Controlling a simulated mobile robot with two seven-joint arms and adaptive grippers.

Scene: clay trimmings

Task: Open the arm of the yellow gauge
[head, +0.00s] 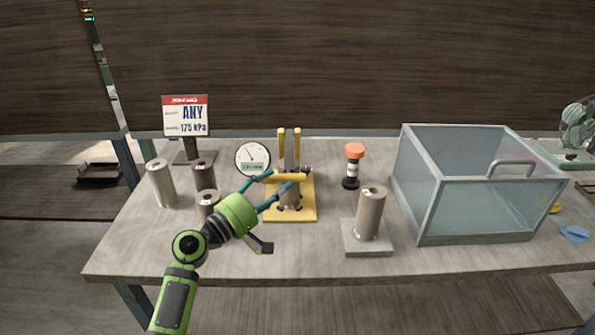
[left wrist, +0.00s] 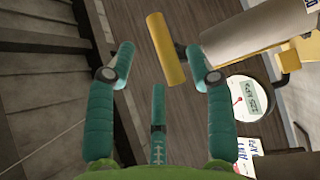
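The yellow gauge (head: 306,214) stands mid-table, with a yellow base, two upright yellow posts, a round white dial (head: 252,158) at its left and a grey cylinder on the base, partly hidden. Its yellow arm, a short bar (head: 291,177), lies level in front of the posts. In the left wrist view the bar (left wrist: 166,50) shows between the fingertips, with gaps on both sides, and the dial (left wrist: 243,98) is at the right. My left gripper (head: 277,182) is open with its teal fingers at the bar; contact is not visible. My right gripper is not in view.
Several grey cylinders (head: 160,184) stand left of the gauge, before a sign (head: 186,116). The front table strip is clear.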

